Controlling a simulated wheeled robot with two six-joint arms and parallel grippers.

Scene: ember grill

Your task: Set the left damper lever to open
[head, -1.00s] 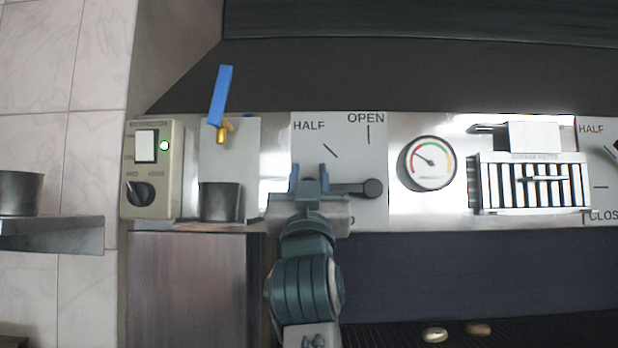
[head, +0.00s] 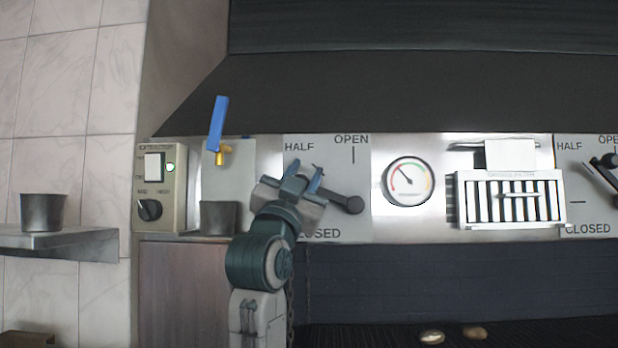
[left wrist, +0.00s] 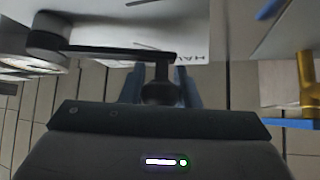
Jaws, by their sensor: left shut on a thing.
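The left damper panel (head: 325,226) is a pale plate marked HALF, OPEN and CLOSED. Its dark lever (head: 336,197) runs from a round hub (head: 354,204) at the right, leftward and slightly up, below the OPEN mark. My left gripper (head: 304,175) is shut on the lever's free end and covers it in the head view. In the left wrist view, the lever bar (left wrist: 115,49) runs from the hub to a dark knob (left wrist: 160,90) between the blue fingers (left wrist: 158,88). My right gripper is not in view.
Left of the panel are a blue-handled valve (head: 218,124), a dark cup (head: 219,217) and an extractor switch box (head: 162,187) with a green light. A gauge (head: 408,182) and a slatted filter (head: 512,198) stand to the right. Another damper panel (head: 588,217) is at the right edge.

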